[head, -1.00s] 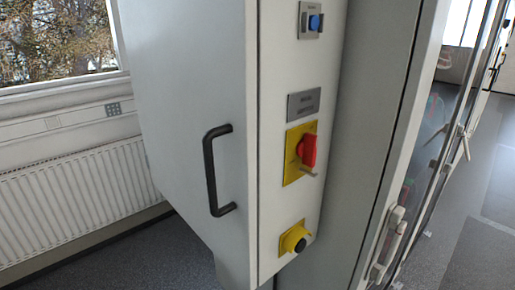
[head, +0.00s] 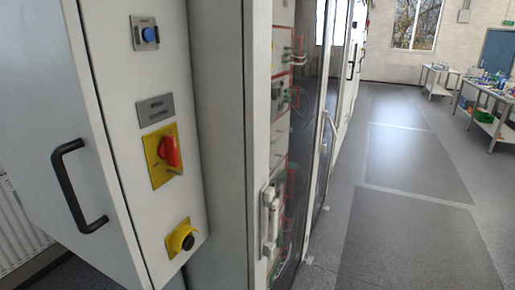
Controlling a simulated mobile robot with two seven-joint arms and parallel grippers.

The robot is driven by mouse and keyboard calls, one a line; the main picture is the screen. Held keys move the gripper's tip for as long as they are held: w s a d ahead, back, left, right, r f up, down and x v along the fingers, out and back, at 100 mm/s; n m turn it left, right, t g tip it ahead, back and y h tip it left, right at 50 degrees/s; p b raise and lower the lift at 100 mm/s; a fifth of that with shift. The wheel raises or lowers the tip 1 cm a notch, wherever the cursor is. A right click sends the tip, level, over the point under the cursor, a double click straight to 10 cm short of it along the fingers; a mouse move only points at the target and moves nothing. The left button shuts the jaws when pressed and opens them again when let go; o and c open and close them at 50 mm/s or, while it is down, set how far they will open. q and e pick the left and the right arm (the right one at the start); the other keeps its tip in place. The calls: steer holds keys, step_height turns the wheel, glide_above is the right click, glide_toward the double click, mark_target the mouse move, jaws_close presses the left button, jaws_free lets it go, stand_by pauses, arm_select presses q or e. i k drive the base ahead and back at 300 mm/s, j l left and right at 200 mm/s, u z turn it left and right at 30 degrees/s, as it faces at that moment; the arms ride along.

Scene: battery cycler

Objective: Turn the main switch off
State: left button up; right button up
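The main switch (head: 171,151) is a red rotary knob on a yellow plate (head: 157,172), on the narrow white front of a grey cabinet at the left. The knob stands roughly upright, slightly tilted. Above it are a grey label plate (head: 155,110) and a blue button (head: 149,34) on a metal plate. Below it is a black knob (head: 187,241) on a yellow base. Neither of my grippers shows in the head view.
A black handle (head: 73,187) juts from the cabinet's left side. Glass-fronted cabinets with white latch handles (head: 269,218) stand to the right of the panel. Open grey floor (head: 400,240) lies at the right, with work tables (head: 490,108) at the back. A radiator (head: 18,235) is at far left.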

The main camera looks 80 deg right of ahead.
mark_target(167, 150)
steer(key=z, duration=0.5)
steer(key=l+z, duration=0.15)
steer(key=z, duration=0.3)
steer(key=l+z, duration=0.1)
steer(key=z, duration=0.4)
steer(key=l+z, duration=0.1)
steer(key=z, duration=0.35)
